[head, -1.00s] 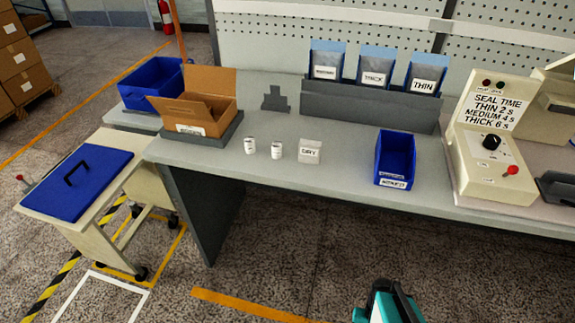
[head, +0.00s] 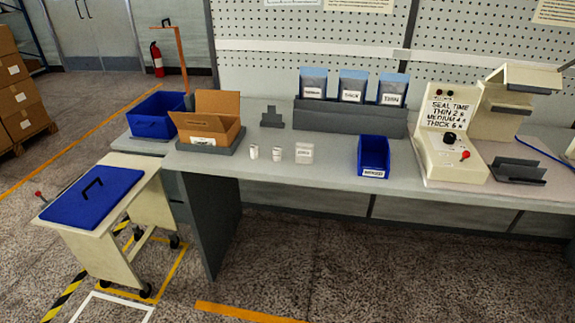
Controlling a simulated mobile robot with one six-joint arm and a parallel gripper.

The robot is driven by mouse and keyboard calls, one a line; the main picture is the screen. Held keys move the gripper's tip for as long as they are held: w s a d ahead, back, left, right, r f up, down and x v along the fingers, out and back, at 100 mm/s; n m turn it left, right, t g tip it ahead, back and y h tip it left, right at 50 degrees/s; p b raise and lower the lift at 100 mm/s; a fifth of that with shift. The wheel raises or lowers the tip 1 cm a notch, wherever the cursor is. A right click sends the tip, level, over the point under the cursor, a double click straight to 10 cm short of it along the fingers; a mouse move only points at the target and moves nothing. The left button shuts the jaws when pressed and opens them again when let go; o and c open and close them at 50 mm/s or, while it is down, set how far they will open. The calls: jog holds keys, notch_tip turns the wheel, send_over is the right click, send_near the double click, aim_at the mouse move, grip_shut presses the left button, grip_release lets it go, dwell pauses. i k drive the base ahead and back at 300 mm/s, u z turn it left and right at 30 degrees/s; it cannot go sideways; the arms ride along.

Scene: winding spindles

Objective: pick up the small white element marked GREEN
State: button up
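Two small white cylindrical elements stand upright on the grey workbench (head: 330,172). One is the left white element (head: 253,152) and the other is the right white element (head: 278,153). Both carry small dark marks, too small to read, so I cannot tell which one is marked GREEN. A small whitish square box (head: 304,153) with a label stands just right of them. My gripper is not in view now.
An open cardboard box (head: 207,122) stands left of the elements, and an empty blue bin (head: 373,155) stands right. A sealing machine (head: 447,135) is further right. A cart with a blue lid (head: 92,194) stands at the left. The floor in front is clear.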

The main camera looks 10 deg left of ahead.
aim_at(277, 150)
jog(key=z, duration=0.15)
jog(key=k, duration=0.9)
jog(key=u, duration=1.95)
jog(key=i, duration=1)
